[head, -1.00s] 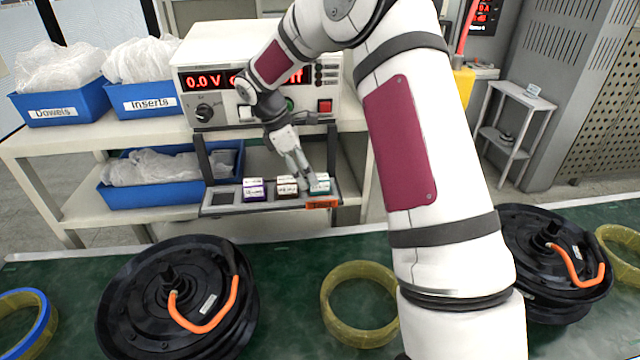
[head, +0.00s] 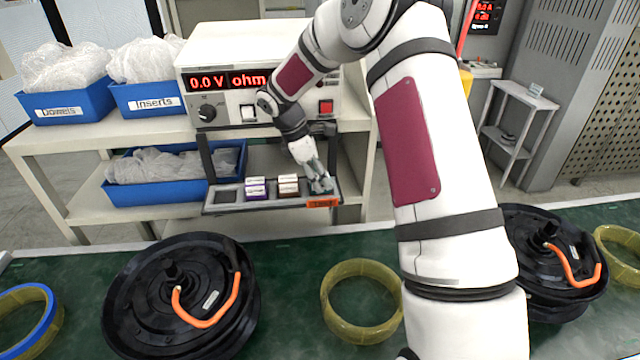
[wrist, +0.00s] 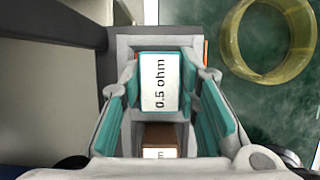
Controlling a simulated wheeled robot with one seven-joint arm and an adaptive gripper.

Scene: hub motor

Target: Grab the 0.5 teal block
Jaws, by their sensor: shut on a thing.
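The teal block (wrist: 160,84) shows its white top, labelled "0.5 ohm", in the wrist view. My gripper (wrist: 168,82) has its two teal-padded fingers on either side of this block and is shut on it. The block is at the end of the grey tray (head: 236,208), and I cannot tell whether it is lifted. In the head view my gripper (head: 320,184) is over the right end of the tray and hides most of the block.
Brown blocks (head: 288,186) and purple blocks (head: 256,188) stand in the tray left of my gripper; its leftmost compartment is empty. The meter (head: 222,108) stands behind and above. Motors (head: 180,290) and a yellow ring (head: 362,300) lie on the green bench in front.

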